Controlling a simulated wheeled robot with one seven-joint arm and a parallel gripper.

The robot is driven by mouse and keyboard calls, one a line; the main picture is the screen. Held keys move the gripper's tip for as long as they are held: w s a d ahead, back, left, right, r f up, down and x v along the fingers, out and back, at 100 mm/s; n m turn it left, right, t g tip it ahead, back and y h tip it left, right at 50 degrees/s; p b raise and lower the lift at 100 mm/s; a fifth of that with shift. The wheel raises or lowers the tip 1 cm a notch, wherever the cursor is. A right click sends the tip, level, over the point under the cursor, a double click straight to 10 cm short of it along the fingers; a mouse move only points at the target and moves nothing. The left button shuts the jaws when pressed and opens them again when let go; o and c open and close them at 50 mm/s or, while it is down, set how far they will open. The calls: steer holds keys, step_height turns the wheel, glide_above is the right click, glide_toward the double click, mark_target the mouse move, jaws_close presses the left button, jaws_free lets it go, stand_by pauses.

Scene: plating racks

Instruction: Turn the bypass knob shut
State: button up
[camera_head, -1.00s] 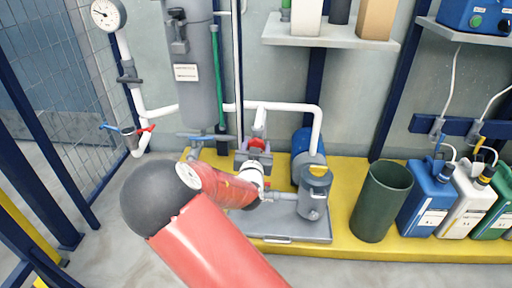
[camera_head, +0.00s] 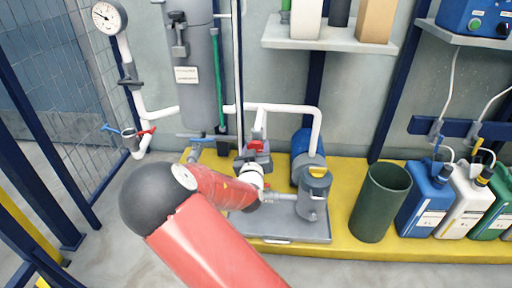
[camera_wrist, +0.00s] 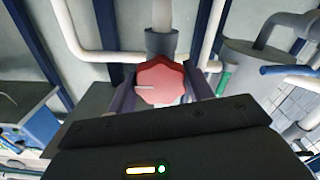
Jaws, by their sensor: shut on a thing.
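The red knob (camera_wrist: 160,82) sits on a grey valve body below a white pipe in the wrist view. A pale line marks its face, lying nearly level, slightly tilted. My gripper (camera_wrist: 161,86) has one finger on each side of the knob and is shut on it. In the head view the red knob (camera_head: 255,146) shows just above the end of my arm, under the white pipe.
A grey pump pot (camera_head: 314,193) and blue motor stand right of the knob on a grey tray (camera_head: 290,228). A blue-handled valve (camera_head: 203,137) is to the left. A green bin (camera_head: 381,202) and several jugs stand further right.

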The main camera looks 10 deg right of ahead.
steer(key=shift+n, duration=0.9)
steer(key=o, duration=1)
steer(key=p+v, duration=0.1)
steer(key=v, duration=0.7)
steer(key=shift+w, duration=0.1)
